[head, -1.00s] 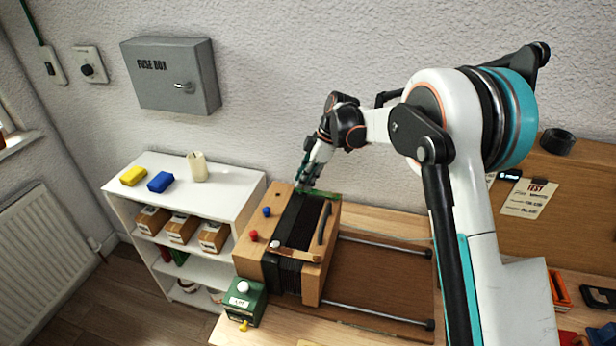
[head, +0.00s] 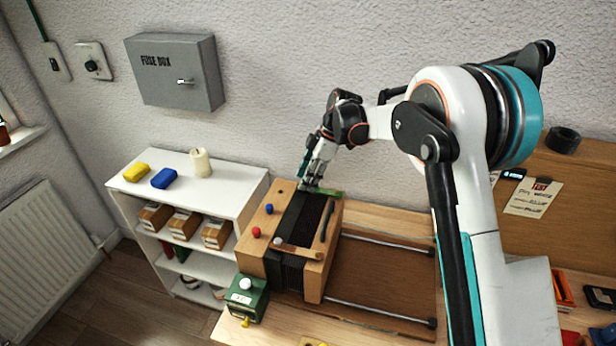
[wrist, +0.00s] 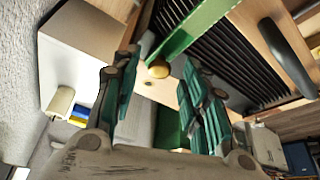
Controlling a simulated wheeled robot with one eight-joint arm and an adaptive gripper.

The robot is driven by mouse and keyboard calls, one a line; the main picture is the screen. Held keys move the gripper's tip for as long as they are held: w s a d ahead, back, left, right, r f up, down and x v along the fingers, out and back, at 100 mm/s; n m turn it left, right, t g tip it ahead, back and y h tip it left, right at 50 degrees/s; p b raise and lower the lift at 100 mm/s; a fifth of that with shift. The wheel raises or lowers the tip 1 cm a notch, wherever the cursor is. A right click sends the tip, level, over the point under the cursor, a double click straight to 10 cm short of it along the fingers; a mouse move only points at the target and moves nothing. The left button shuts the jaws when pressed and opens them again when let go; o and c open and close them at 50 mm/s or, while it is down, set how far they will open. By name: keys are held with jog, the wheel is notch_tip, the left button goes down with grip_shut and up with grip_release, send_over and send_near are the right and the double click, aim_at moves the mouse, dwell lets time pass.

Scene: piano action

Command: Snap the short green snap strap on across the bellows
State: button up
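The short green strap (head: 329,192) lies across the far end of the black bellows (head: 303,219), which sit in a wooden body. In the wrist view the green strap (wrist: 196,27) runs diagonally over the pleats of the bellows (wrist: 235,62). A round brass stud (wrist: 158,69) shows beside the strap's end; I cannot tell whether the strap is fastened on it. My gripper (head: 308,187) is at the strap's left end. In the wrist view my gripper (wrist: 162,87) has its fingers apart, with the stud seen between them and nothing clearly held.
A brown strap (head: 299,251) crosses the near end of the bellows. A black handle (head: 326,222) stands on the right wooden end, red (head: 256,231) and blue (head: 269,208) knobs on the left. A green box (head: 246,298) stands in front; a white shelf (head: 220,178) is left.

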jog(key=shift+r, duration=0.15)
jog(key=v, duration=1.1)
jog(key=shift+d+r, duration=0.2)
jog(key=shift+r, duration=0.1)
jog(key=s+d+r+m+t+h+b, duration=0.1)
jog(key=s+d+r+m+t+b, duration=0.15)
jog(key=s+d+m, duration=0.4)
jog(key=s+d+r+m+t+h+b, duration=0.1)
jog(key=s+d+r+m+t+b, duration=0.2)
jog(key=s+d, duration=0.65)
jog(key=s+d+f+m+t+b, duration=0.1)
jog(key=s+d+f+m, duration=0.1)
jog(key=s, duration=0.5)
jog(key=s+d+f+m+h+b, duration=0.1)
jog(key=s+d+f+m, duration=0.1)
jog(key=s+f+m, duration=0.3)
jog(key=s+d+f+m+t+h+b, duration=0.1)
jog(key=s+d+f+m, duration=0.1)
jog(key=s, duration=0.7)
jog(key=shift+s+d+f+m+t+b, duration=0.25)
jog(key=shift+s+f+m+t+b, duration=0.1)
jog(key=shift+f+m, duration=0.6)
